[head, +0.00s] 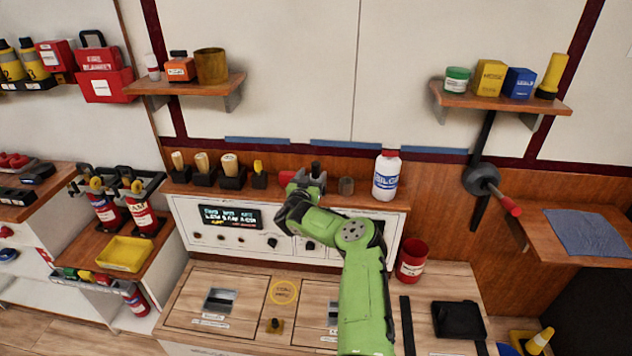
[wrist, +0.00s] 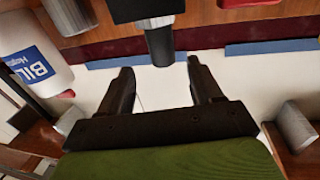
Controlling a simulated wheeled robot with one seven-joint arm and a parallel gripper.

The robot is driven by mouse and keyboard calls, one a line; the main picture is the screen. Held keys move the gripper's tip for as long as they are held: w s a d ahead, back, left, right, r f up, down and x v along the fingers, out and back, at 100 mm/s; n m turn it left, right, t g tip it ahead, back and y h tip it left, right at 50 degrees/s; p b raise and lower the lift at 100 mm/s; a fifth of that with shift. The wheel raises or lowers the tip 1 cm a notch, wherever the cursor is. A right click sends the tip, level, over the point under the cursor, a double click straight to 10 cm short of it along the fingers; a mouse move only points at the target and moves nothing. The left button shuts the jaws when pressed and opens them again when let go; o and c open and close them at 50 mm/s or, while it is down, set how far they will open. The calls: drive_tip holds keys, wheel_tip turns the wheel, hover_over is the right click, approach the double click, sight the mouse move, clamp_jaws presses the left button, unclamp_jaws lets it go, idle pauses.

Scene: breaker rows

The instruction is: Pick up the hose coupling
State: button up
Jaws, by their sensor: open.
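A dark piece with a grey collar and a round stub (wrist: 160,40) shows at the top centre of the wrist view, just beyond my fingertips; it looks like the hose coupling. A dark upright piece (head: 315,168) behind my gripper in the head view seems to be the same thing, partly hidden by my green arm. My gripper (wrist: 162,68) is open, its two dark fingers apart with nothing between them. The stub lies in line with the gap, and no contact shows. In the head view my gripper (head: 300,200) is in front of the ledge.
A white bottle with a red cap (head: 387,176) stands right of my gripper, and a small grey cylinder (head: 346,186) stands between them. A red object (head: 286,178) is just left. Wooden-handled tools (head: 202,165) stand further left.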

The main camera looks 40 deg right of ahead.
sight(315, 167)
drive_tip(key=b+x, duration=0.2)
drive_tip(key=x, duration=0.3)
drive_tip(key=shift+w+d, duration=0.15)
drive_tip(key=shift+w, duration=0.25)
drive_tip(key=shift+w+d+r, duration=0.1)
drive_tip(key=shift+w+d, duration=0.1)
drive_tip(key=shift+d, duration=0.2)
drive_tip(key=shift+c, duration=0.3)
drive_tip(key=shift+r, duration=0.1)
drive_tip(key=c, duration=1.1)
